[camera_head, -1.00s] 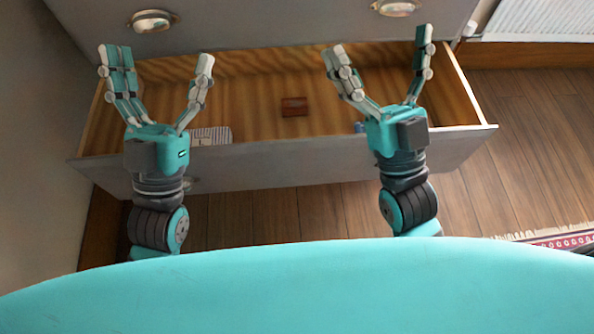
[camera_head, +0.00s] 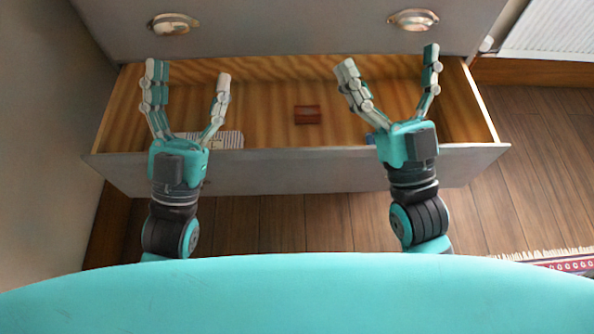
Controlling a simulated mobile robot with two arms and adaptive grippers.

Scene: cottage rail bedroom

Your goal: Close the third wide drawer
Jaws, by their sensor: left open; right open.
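The open wide drawer (camera_head: 300,172) sticks out from a grey chest, its wooden inside showing. My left gripper (camera_head: 188,82) is open above the left part of the drawer, with its fingers pointing toward the chest. My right gripper (camera_head: 388,70) is open above the right part of the drawer. Both palms are over the drawer's front panel; whether they touch it I cannot tell. Inside lie a small red-brown box (camera_head: 307,114), a striped item (camera_head: 228,140) partly behind my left gripper, and a blue item (camera_head: 371,138) mostly hidden by my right gripper.
The closed drawer front (camera_head: 290,28) above has two metal cup handles, left (camera_head: 173,24) and right (camera_head: 413,20). A wall stands close on the left. A white radiator (camera_head: 550,30) is at the upper right. The wooden floor (camera_head: 545,150) is clear on the right, with a fringed rug (camera_head: 565,263) near its lower edge.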

